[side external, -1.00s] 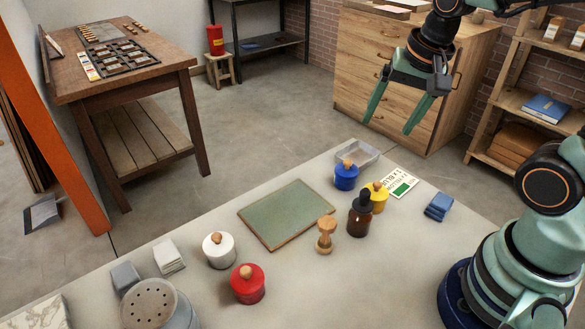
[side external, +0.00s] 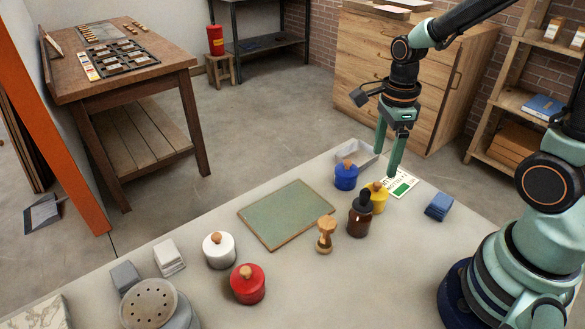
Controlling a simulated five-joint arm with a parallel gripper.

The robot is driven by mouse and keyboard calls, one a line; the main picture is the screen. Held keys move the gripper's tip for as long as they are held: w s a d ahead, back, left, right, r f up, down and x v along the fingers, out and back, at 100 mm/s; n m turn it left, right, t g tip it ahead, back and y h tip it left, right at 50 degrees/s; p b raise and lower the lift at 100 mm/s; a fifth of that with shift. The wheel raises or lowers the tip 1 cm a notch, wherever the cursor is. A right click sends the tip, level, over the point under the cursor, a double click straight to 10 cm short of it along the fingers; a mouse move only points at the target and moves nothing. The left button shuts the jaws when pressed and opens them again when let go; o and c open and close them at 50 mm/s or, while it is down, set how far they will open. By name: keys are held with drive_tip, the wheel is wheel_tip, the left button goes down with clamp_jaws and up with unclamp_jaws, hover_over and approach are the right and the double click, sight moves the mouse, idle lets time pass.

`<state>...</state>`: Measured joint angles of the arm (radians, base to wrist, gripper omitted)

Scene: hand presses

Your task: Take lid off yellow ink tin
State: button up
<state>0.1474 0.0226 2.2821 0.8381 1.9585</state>
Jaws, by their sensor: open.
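The yellow ink tin (side external: 380,201) stands at the right of the table, with its lid (side external: 377,189) on and a wooden knob on top. A brown dropper bottle in front hides part of its lower left side. My gripper (side external: 385,163) is open and empty, pointing down.
The brown bottle (side external: 359,216) and the blue tin (side external: 346,177) stand close to the yellow tin. The green slab (side external: 288,214) is bare.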

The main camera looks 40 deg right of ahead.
sight(378, 183)
drive_tip(key=shift+s+a+f, duration=0.1)
drive_tip(key=shift+a+f, duration=0.05)
drive_tip(key=shift+f, duration=1.7)
drive_tip(key=shift+a+f, duration=0.15)
drive_tip(key=shift+f, duration=1.7)
clamp_jaws()
